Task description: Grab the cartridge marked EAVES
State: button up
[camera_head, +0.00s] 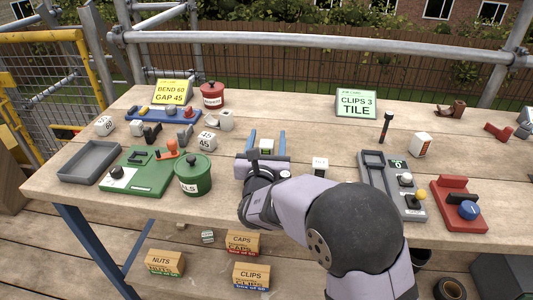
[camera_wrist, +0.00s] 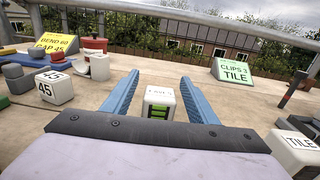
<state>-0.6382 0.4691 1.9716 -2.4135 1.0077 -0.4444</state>
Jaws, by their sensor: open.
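A white cartridge (camera_wrist: 159,113) with a green-barred window stands between the blue fingers of my gripper (camera_wrist: 160,78) in the wrist view. The small lettering on its top looks like EAVES, though it is faint. The fingers are open, one on each side, with visible gaps to the cartridge. In the head view the same cartridge (camera_head: 267,147) shows between the fingers of my gripper (camera_head: 267,134), low over the table. Its lower part is hidden by the gripper body.
A white block marked TILE (camera_head: 320,165) stands just right of my gripper. A grey tray device (camera_head: 371,180) lies to the right. The table (camera_head: 290,105) behind the cartridge is clear.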

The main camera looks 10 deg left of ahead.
jog(key=shift+f, duration=0.95)
jog(key=shift+w+r, duration=0.15)
jog(key=shift+w, duration=1.35)
jog(key=c, duration=1.2)
jog(key=shift+o, duration=0.2)
jog(key=shift+r, duration=0.15)
notch_tip(320, 180, up, 28)
jog(key=p, duration=0.5)
